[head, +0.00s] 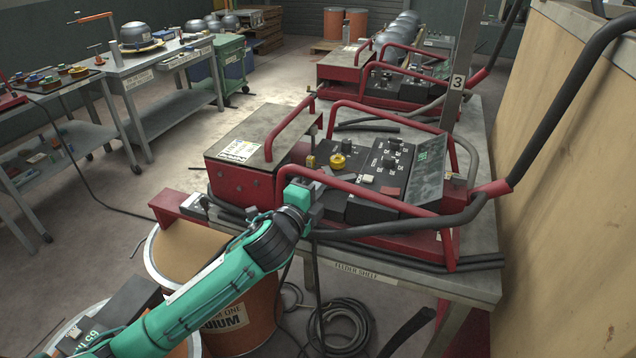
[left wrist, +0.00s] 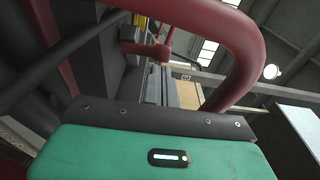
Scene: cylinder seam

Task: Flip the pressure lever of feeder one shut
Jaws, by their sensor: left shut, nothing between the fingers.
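The nearest feeder (head: 241,150) is a red unit with a grey lid, a tubular red frame and a black control panel (head: 388,165). A yellow round knob (head: 339,160) and a small yellow block (head: 311,161) are beside the panel. I cannot tell which part is the pressure lever or how it stands. My left gripper (head: 304,192) is at the feeder's front left, close to the red tube and below the yellow knob. It is shut and empty; its fingertips are partly hidden. The left wrist view shows a red tube (left wrist: 236,40) curving close above it. My right gripper is out of view.
Orange-brown drums (head: 232,300) stand below my left arm. A wooden panel (head: 560,130) closes the right side. More feeders (head: 405,75) stand behind; floor at left is open.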

